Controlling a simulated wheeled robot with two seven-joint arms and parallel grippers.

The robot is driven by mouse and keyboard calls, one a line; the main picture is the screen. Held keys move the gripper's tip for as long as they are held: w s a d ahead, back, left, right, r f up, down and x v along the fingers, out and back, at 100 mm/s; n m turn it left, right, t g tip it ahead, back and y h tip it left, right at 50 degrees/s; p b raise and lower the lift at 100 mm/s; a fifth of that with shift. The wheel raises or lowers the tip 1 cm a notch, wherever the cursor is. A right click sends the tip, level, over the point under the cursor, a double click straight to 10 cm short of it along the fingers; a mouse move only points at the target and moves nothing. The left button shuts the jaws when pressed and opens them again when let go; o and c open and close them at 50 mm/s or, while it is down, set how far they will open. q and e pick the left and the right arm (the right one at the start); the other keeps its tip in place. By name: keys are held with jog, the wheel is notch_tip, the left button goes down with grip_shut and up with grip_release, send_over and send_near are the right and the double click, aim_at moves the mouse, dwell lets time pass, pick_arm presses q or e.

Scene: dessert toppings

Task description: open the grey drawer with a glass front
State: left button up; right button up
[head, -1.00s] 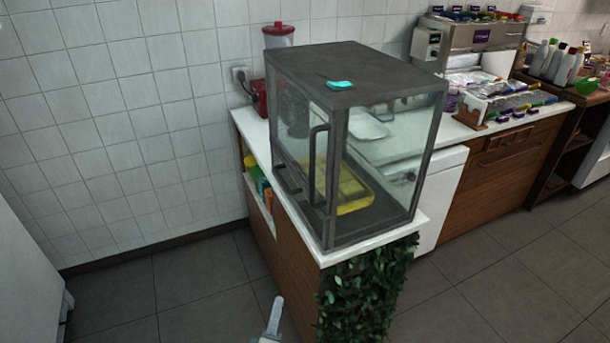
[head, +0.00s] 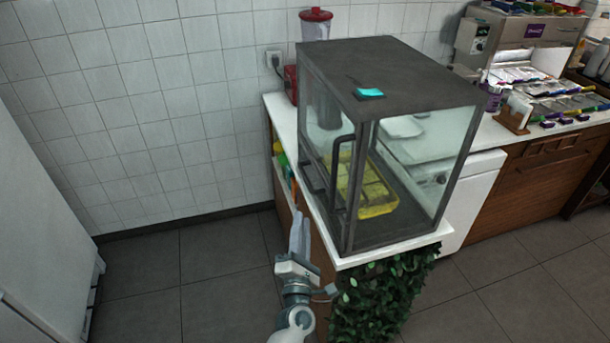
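A dark grey framed case with glass sides (head: 400,75) stands on the end of the white counter. Its handled front faces left. A tall dark handle (head: 336,170) stands out on this front, and a shorter dark bar (head: 308,188) shows lower down to its left. The front looks closed. A yellow tray (head: 376,210) shows inside through the glass. My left gripper (head: 299,225) is below and left of the handles, apart from them in the picture, pointing up toward the counter's edge. Its fingers overlap in this view, so their opening is unclear. My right gripper is out of view.
A small cyan item (head: 370,93) lies on the case top. A red-lidded blender (head: 316,25) stands behind the case. Leafy greenery (head: 385,298) covers the counter end. Open tiled floor (head: 220,265) lies to the left; a topping station (head: 530,40) is at the right.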

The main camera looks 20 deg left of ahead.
aim_at(304, 174)
pick_arm(q)
jog(key=b+x, duration=0.1)
jog(key=x, duration=1.5)
jog(key=shift+w+a+r, duration=0.1)
jog(key=shift+w+a, duration=0.05)
jog(key=shift+w, duration=0.15)
grip_shut()
